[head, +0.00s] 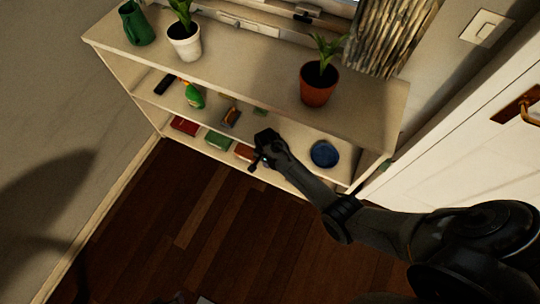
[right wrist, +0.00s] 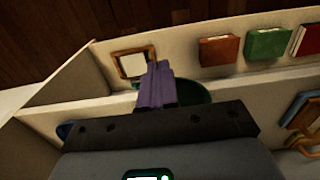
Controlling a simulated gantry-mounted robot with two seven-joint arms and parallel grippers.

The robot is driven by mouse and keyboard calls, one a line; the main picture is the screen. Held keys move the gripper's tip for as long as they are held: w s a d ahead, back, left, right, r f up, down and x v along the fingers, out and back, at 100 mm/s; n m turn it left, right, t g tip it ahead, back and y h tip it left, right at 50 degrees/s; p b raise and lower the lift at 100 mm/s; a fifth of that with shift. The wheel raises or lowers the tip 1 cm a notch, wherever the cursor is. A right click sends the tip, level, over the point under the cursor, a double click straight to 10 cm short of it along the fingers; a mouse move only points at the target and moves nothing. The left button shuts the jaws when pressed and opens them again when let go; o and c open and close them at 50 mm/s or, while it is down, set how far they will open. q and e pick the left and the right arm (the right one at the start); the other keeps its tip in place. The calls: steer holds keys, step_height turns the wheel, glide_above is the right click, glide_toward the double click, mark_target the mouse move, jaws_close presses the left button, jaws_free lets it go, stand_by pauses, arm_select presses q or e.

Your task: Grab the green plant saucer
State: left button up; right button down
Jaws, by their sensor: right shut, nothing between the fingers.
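The green plant saucer (right wrist: 199,94) shows in the right wrist view as a dark green rounded rim behind my right gripper's fingers, mostly hidden by the fingers and gripper body. My right gripper (right wrist: 158,70) has its purple fingers together and empty, overlapping the saucer in the picture; I cannot tell whether they touch. In the head view, my right gripper (head: 256,165) is at the front of the lower shelves. A small green patch on the middle shelf behind it may be the saucer, but I cannot tell. My left gripper is not in view.
A blue round dish (head: 324,153) lies on the shelf right of my gripper. Books, including a green one (head: 218,140), lie on the bottom shelf. A green watering jug (head: 137,24), a white pot (head: 184,44) and a terracotta pot (head: 318,88) stand on top. The wooden floor is clear.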

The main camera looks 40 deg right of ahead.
steer(key=c, duration=1.7)
jaws_free()
steer(key=s+a, duration=0.1)
steer(key=a, duration=0.1)
steer(key=s+a, duration=0.1)
steer(key=a, duration=0.2)
steer(key=s+a+p, duration=0.1)
steer(key=a, duration=0.1)
steer(key=shift+s+a, duration=0.2)
steer(key=shift+s, duration=0.15)
steer(key=o, duration=0.5)
steer(key=shift+s+a, duration=0.15)
steer(key=shift+a, duration=0.15)
steer(key=shift+o, duration=0.3)
